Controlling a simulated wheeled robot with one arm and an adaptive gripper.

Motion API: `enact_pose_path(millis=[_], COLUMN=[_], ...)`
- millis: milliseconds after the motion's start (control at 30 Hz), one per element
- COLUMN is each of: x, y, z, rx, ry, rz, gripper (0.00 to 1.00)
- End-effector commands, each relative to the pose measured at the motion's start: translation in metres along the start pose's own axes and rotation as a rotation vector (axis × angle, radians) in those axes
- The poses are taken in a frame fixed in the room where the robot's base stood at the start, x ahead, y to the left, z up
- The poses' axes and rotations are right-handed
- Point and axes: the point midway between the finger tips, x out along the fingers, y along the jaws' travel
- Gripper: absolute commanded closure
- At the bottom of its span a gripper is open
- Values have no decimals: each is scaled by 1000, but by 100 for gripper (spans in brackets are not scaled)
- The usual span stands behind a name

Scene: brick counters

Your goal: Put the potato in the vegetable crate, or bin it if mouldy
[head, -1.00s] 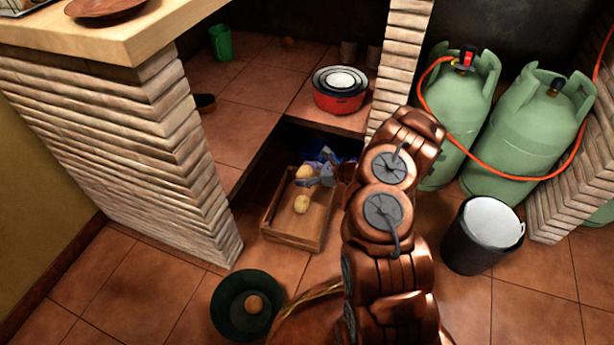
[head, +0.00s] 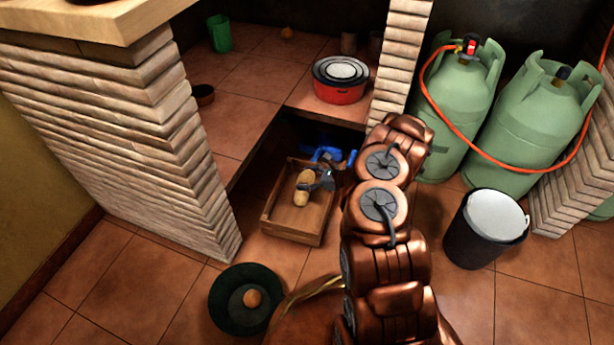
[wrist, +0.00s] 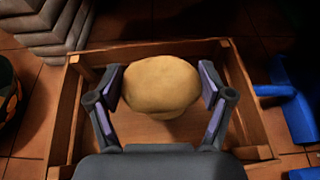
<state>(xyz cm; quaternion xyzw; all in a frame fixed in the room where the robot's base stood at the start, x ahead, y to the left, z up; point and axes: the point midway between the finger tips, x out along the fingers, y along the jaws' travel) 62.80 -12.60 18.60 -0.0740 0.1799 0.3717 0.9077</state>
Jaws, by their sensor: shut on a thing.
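The potato (wrist: 160,82) is plain tan in the wrist view, with no dark patch on the side I see. My gripper (wrist: 161,84) is shut on it, one finger on each side. In the head view my gripper (head: 312,180) holds the potato (head: 306,177) over the wooden vegetable crate (head: 288,236). Another potato (head: 302,198) is in the crate, just below the held one in the picture. In the wrist view it is mostly hidden behind the held potato. I cannot tell whether they touch. A black bin (head: 466,240) with a white liner stands to the right.
A dark green bowl (head: 225,315) with a round orange-brown item (head: 253,298) is on the floor. Green gas cylinders (head: 450,110) with an orange hose stand right. A blue object (head: 325,154) lies behind the crate. Brick pillars flank the opening. Red pots (head: 340,92) sit on the ledge.

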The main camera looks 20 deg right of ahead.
Motion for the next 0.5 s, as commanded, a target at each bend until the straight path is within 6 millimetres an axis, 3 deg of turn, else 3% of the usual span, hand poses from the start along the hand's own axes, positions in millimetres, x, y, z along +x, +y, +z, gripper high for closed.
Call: enact_pose_path(millis=[200,233,400,500], x=[0,0,0,0], y=[0,0,0,0], z=[0,0,0,0], rx=[0,0,1,1], ry=[0,0,0,0], rz=[0,0,0,0], gripper=[57,19,1,0])
